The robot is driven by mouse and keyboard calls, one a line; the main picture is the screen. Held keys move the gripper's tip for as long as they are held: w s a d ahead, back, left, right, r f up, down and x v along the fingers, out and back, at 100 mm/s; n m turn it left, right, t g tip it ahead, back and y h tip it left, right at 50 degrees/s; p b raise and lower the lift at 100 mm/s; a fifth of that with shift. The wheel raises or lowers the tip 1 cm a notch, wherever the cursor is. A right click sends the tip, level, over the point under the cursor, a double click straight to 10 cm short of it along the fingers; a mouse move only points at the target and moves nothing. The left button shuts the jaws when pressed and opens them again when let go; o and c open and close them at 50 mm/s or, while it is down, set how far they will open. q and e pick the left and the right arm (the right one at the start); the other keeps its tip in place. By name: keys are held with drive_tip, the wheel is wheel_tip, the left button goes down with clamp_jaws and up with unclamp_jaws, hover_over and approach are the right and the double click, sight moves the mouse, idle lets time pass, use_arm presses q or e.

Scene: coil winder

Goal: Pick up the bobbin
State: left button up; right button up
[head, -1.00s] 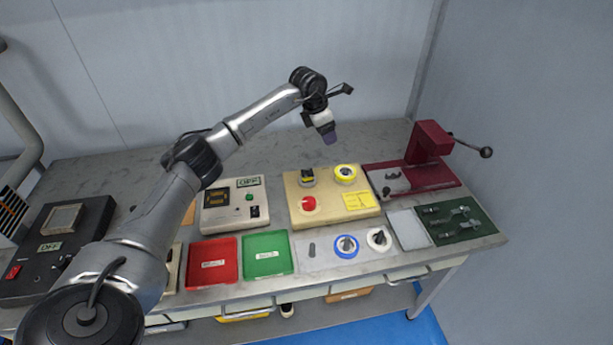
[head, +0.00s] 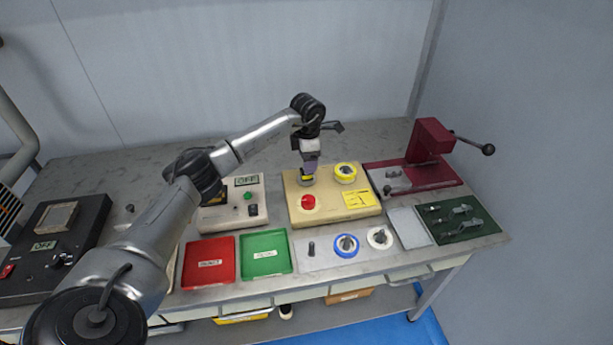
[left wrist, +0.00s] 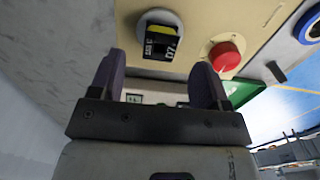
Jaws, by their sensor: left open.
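A small black and yellow piece with white print, likely the bobbin (left wrist: 160,42), sits on a round grey base on the cream yellow-topped unit (head: 290,212). In the head view the piece (head: 307,181) is partly hidden by my left gripper (head: 309,168). My left gripper is open and points down just above it. In the left wrist view the piece lies beyond the two purple fingertips (left wrist: 158,70), roughly in line with the gap between them. Nothing is between the fingers. My right gripper is not in view.
The unit also carries a red knob (head: 308,202), a yellow-rimmed spool (head: 345,172) and a yellow note (head: 357,198). Red (head: 209,279) and green (head: 265,271) trays, blue (head: 346,252) and white (head: 380,238) ringed parts lie in front. A dark red press (head: 432,140) stands right.

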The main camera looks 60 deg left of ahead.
use_arm(q)
drive_tip(key=shift+s+f+b, duration=0.2)
drive_tip(key=shift+f+b, duration=0.7)
drive_tip(key=shift+f, duration=1.85)
drive_tip(key=shift+c, duration=0.4)
drive_tip(key=c, duration=1)
drive_tip(key=shift+r, duration=0.45)
wheel_tip(320, 180, up, 4)
drive_tip(key=shift+f+p, duration=0.25)
drive_tip(key=shift+p, duration=0.55)
drive_tip(key=w+d+r+p, duration=0.1)
drive_tip(key=d+r, duration=0.1)
drive_tip(key=d, duration=0.1)
drive_tip(key=w+d+r, duration=0.2)
drive_tip(key=d, duration=0.2)
drive_tip(key=w+d+r+p, duration=0.1)
drive_tip(key=w+d+r, duration=0.1)
drive_tip(key=d, duration=0.1)
drive_tip(key=shift+w+d+r+p, duration=0.1)
drive_tip(key=shift+d+r+p, duration=0.1)
drive_tip(key=shift+r+p, duration=0.15)
